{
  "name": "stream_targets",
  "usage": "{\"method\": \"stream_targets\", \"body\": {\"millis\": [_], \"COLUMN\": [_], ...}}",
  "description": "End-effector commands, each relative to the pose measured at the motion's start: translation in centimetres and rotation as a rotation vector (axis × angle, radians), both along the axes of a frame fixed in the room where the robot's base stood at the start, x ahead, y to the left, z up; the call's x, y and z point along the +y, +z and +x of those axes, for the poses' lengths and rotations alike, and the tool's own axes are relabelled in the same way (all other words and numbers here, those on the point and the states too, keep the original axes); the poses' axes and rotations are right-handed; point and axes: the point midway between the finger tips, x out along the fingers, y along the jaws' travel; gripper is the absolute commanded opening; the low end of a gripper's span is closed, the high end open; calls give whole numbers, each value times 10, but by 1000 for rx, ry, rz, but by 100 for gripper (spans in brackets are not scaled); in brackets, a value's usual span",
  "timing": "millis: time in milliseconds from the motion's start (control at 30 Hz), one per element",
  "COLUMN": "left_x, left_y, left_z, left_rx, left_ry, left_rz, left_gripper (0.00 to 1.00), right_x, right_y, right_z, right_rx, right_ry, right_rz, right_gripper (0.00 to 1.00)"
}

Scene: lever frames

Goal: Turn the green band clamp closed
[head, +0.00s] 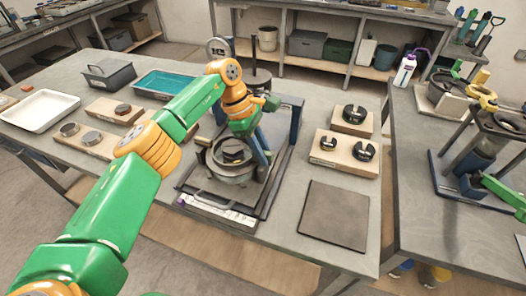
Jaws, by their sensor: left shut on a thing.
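My left arm reaches in from the lower left to a dark lever frame (268,190) on the middle table. The frame holds a round grey metal pot (232,174) with a dark piece inside it. My left gripper (240,137) is over the back of the pot, beside a blue upright. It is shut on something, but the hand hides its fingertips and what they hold. I cannot clearly make out the green band clamp there; green parts near the hand blend with my arm.
Wooden blocks with dark ring pieces (346,154) and a dark flat mat (335,215) lie right of the frame. A white tray (40,110), a teal tray (168,84) and a grey bin (109,75) are at left. A second table at right bears another frame.

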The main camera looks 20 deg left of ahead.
Motion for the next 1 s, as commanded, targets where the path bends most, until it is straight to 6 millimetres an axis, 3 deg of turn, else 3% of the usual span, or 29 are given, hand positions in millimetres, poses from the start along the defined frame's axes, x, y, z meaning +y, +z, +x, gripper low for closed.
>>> {"method": "stream_targets", "body": {"millis": [533,567,600,867,1000], "left_x": [0,0,0,0,7], "left_y": [0,0,0,0,15], "left_z": [0,0,0,0,2], "left_rx": [0,0,0,0,-4], "left_ry": [-24,-23,-23,-22,-20], "left_rz": [1,1,1,1,1], "left_gripper": [0,25,32,32,32], "right_x": [0,0,0,0,-1], "right_y": [0,0,0,0,-7], "right_z": [0,0,0,0,0], "right_rx": [0,0,0,0,0], "right_ry": [0,0,0,0,0], "right_rz": [0,0,0,0,-1], "right_gripper": [40,40,40,40,40]}}
